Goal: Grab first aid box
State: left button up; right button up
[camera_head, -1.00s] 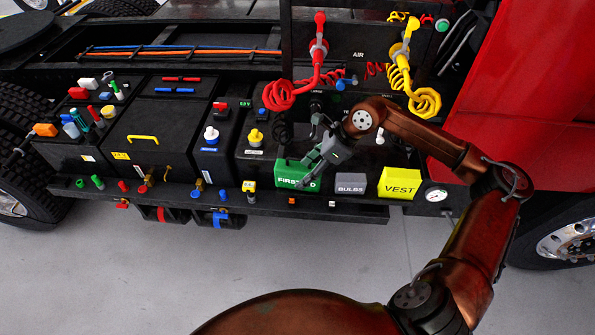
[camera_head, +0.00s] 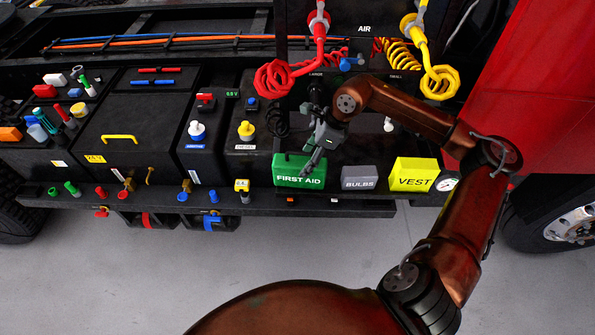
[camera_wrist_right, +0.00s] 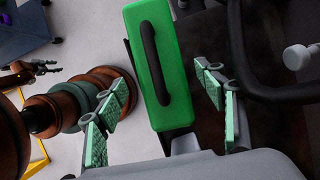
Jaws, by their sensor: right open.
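The green first aid box (camera_head: 298,174) stands on the truck's side shelf, left of a grey box and a yellow box. In the right wrist view its top (camera_wrist_right: 158,65) with a black handle (camera_wrist_right: 153,64) shows between my right gripper's fingers. My right gripper (camera_head: 316,160) is open just above and behind the box; in the right wrist view (camera_wrist_right: 165,105) its padded fingers stand apart on both sides of the box, with gaps. My left gripper is not in view in the head view.
The grey BULBS box (camera_head: 358,178) and yellow VEST box (camera_head: 413,175) stand to the right. A red coiled hose (camera_head: 283,82) and yellow coiled hose (camera_head: 438,80) hang above. A yellow-topped knob (camera_head: 246,130) stands left. The floor in front is clear.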

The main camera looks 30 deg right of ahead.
jog(key=p+x, duration=0.2)
jog(key=x, duration=0.4)
jog(key=shift+w+f, duration=0.1)
jog(key=shift+f, duration=0.2)
jog(key=shift+c, duration=0.5)
jog(key=shift+r, duration=0.1)
jog(key=c, duration=1.6)
